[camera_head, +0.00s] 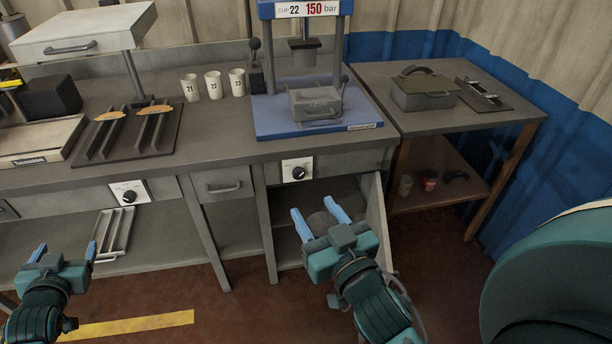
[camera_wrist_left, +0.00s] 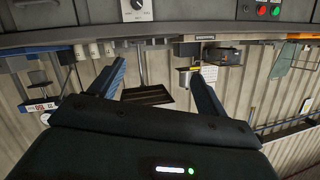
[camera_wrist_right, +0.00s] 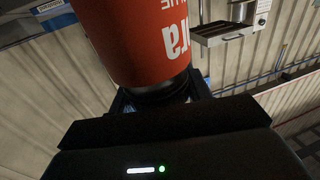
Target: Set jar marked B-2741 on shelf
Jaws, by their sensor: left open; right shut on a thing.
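My right gripper (camera_head: 320,212) is shut on a jar, in front of the open cabinet under the blue press. In the right wrist view the jar (camera_wrist_right: 135,40) is red with white lettering, only partly in frame, and has a dark end by the fingers. In the head view only a dark round part of the jar (camera_head: 322,224) shows between the fingers. The marking B-2741 cannot be read. The open cabinet has a shelf (camera_head: 290,235) inside. The side table's lower shelf (camera_head: 440,188) is also in view. My left gripper (camera_head: 66,250) is open and empty at the lower left.
The cabinet door (camera_head: 377,220) stands open right of my right gripper. A metal rack (camera_head: 115,232) lies near my left gripper.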

